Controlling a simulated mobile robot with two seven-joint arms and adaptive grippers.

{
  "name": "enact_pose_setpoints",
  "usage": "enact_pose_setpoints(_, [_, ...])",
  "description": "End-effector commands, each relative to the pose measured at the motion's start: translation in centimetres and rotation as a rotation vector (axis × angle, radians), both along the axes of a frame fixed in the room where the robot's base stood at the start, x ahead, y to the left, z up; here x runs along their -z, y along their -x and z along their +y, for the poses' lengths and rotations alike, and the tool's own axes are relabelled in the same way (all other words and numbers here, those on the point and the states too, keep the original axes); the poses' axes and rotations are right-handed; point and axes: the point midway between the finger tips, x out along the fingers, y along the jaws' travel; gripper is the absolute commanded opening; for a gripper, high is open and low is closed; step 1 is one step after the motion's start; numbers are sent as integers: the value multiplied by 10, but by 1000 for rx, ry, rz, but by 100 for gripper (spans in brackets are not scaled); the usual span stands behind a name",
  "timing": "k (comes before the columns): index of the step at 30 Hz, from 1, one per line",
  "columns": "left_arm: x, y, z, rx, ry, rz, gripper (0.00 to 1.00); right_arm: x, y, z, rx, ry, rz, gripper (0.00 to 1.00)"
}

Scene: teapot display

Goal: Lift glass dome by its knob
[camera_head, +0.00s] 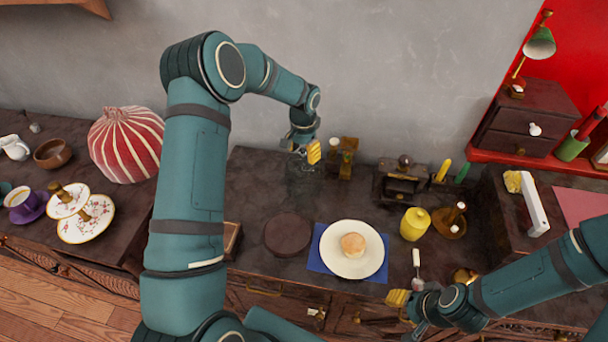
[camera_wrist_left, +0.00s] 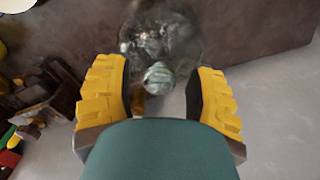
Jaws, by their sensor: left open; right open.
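The glass dome (camera_head: 302,182) is clear and hard to make out. It stands on the dark counter (camera_head: 255,180) near the back wall, below my left gripper (camera_head: 303,152). In the left wrist view the dome (camera_wrist_left: 160,35) is seen from above, with its round greenish knob (camera_wrist_left: 159,77) between the two yellow fingers of my left gripper (camera_wrist_left: 161,88). The fingers are open, with a gap on each side of the knob. My right gripper (camera_head: 408,308) is open near the front edge of the counter, away from the dome.
A white plate (camera_head: 335,268) with a bun (camera_head: 353,245) sits on a blue cloth. A dark round board (camera_head: 287,234) lies left of it. A yellow pot (camera_head: 414,223) stands to the right. A small brass-and-wood object (camera_head: 341,160) stands close right of the dome.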

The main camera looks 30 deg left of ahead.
Motion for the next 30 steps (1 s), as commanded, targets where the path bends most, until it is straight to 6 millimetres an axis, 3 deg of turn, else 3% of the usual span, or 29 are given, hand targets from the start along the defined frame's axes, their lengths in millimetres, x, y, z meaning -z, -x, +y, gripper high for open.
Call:
enact_pose_setpoints(5, [-1,0,0,0,0,0,57,-1,0,0,0,0,0,47])
enact_pose_setpoints(9, [-1,0,0,0,0,0,8,-1,0,0,0,0,0,47])
enact_pose_setpoints(10, [-1,0,0,0,0,0,0,-1,0,0,0,0,0,47])
enact_pose_setpoints(17, [-3,0,0,0,0,-2,0,-1,0,0,0,0,0,47])
enact_pose_setpoints(30, [-25,-1,0,0,0,-2,0,-15,0,0,0,0,0,47])
